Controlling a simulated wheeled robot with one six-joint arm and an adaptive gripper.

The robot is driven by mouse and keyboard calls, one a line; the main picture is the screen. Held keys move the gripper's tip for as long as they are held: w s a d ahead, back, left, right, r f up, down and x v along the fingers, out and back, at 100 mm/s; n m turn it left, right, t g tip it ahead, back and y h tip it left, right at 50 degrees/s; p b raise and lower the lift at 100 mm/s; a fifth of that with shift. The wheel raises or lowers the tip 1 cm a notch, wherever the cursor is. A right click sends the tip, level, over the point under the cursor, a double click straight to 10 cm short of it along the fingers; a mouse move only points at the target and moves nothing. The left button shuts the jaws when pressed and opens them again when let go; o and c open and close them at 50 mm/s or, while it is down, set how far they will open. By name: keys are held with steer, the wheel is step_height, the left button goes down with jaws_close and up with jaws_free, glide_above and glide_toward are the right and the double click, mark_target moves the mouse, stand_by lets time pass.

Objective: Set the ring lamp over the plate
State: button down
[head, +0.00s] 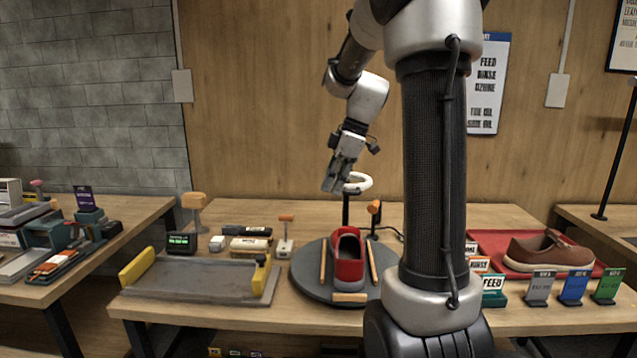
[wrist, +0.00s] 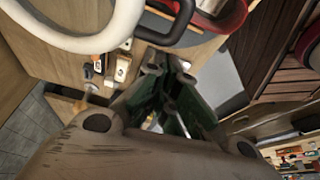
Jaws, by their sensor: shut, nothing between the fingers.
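The ring lamp (head: 364,184) is a white ring on a dark upright post behind the plate. The ring also shows large at the top left of the wrist view (wrist: 75,40). The plate (head: 306,272) is a dark round disc on the table. A red shoe (head: 349,271) stands on it, with wooden sticks around it. My gripper (head: 333,187) is shut and empty, pointing down just left of the ring in the head view. Whether it touches the ring I cannot tell. Its fingers show in the middle of the wrist view (wrist: 172,100).
An orange-knobbed lever (head: 374,208) stands just right of the lamp post. A grey tray (head: 195,281) with yellow ends lies left of the plate. Small blocks and a dark display (head: 182,243) sit behind it. A red tray (head: 490,240) with a brown shoe is at right.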

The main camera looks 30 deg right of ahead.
steer(key=shift+s+d, duration=0.6)
steer(key=w+a, duration=0.2)
steer(key=a, duration=0.2)
steer(key=v, duration=1)
steer(key=shift+w, duration=0.15)
steer(key=shift+r, duration=0.15)
